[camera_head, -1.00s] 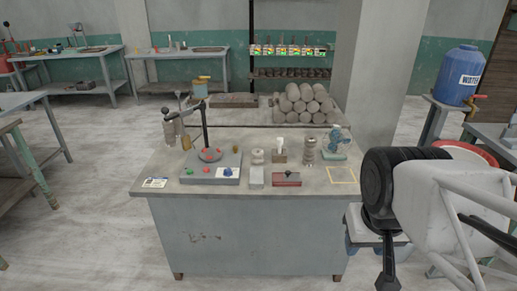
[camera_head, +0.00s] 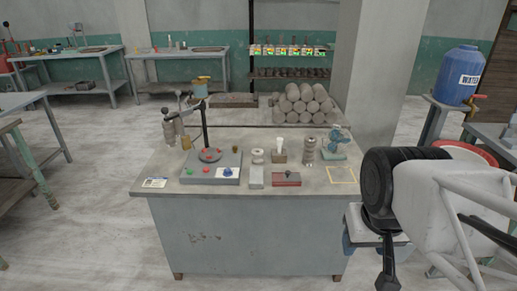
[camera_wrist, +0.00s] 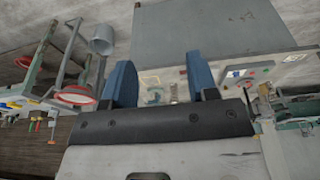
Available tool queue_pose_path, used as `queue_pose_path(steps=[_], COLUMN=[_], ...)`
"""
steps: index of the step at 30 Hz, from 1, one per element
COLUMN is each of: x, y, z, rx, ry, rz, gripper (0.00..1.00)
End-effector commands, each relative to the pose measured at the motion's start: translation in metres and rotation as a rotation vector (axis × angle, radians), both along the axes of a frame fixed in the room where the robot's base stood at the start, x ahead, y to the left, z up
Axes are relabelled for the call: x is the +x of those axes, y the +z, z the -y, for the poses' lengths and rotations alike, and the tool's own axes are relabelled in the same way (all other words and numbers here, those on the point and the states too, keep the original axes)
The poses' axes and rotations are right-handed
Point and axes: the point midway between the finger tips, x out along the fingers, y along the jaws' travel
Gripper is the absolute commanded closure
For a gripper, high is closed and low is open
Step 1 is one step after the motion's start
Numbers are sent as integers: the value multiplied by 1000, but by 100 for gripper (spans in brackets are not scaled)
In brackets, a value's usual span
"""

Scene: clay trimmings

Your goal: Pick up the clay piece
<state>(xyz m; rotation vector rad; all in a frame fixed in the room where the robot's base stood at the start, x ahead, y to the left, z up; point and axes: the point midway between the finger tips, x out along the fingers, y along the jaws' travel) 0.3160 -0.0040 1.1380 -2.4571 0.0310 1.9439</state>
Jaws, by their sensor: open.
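My gripper (camera_head: 376,246) hangs at the right of the head view, beyond the workbench's right edge and apart from everything on it. In the wrist view its two blue fingers (camera_wrist: 162,82) stand wide apart with nothing between them. A small brown lump (camera_head: 235,149) sits on the bench just right of the grey tester base with red and green buttons (camera_head: 211,171). I cannot tell which of these is the clay piece.
The workbench (camera_head: 315,197) holds a grey block (camera_head: 256,177), a red box (camera_head: 286,179), a metal cylinder (camera_head: 309,150) and a teal device (camera_head: 335,146). A yellow-outlined square (camera_head: 342,174) at the front right is empty. A blue water barrel (camera_head: 458,75) stands at the right.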

Motion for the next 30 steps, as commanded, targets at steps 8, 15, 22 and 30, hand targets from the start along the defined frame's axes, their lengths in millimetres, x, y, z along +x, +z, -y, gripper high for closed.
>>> queue_pose_path(steps=[8,15,22,30], x=[0,0,11,57], y=[0,0,2,8], z=[0,0,3,16], rx=[0,0,-34,-182], ry=[0,0,29,160], rz=[0,0,-5,-28], gripper=[7,7,7,7])
